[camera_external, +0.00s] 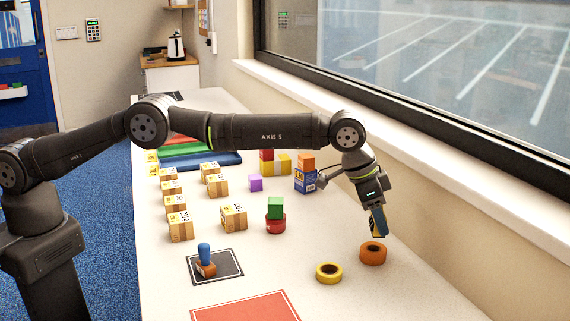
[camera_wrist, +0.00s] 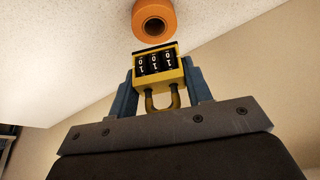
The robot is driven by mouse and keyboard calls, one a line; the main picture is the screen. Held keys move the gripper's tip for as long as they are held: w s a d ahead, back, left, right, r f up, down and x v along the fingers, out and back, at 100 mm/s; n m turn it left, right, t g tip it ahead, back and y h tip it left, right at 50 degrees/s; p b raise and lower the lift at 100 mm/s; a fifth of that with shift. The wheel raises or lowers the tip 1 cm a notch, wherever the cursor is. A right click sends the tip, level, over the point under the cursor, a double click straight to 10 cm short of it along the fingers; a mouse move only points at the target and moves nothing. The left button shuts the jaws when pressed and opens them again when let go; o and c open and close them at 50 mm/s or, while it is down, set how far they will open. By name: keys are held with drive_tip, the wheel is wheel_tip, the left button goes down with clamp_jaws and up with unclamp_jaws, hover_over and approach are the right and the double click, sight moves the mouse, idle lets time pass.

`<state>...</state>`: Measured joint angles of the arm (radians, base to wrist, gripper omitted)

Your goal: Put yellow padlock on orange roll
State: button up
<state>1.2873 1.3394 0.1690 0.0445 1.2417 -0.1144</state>
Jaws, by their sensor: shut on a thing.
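The yellow padlock (camera_wrist: 160,70) has a black face with number dials. It is held between the two blue fingers of my gripper (camera_wrist: 160,88) in the wrist view, its shackle toward the palm. The orange roll (camera_wrist: 155,20) lies beyond the padlock in the wrist view, apart from it. In the external view the orange roll (camera_external: 373,253) lies flat on the table, and my gripper (camera_external: 378,228) points down just above it. The padlock is mostly hidden by the fingers there.
A yellow roll (camera_external: 329,272) lies left of the orange roll. A red sheet (camera_external: 245,308) lies in front.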

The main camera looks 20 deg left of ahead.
sight(377, 233)
drive_tip(key=shift+w+f, duration=0.1)
drive_tip(key=shift+f, duration=1.9)
drive_tip(key=shift+f, duration=0.15)
drive_tip(key=o, duration=1.2)
drive_tip(key=v, duration=1.2)
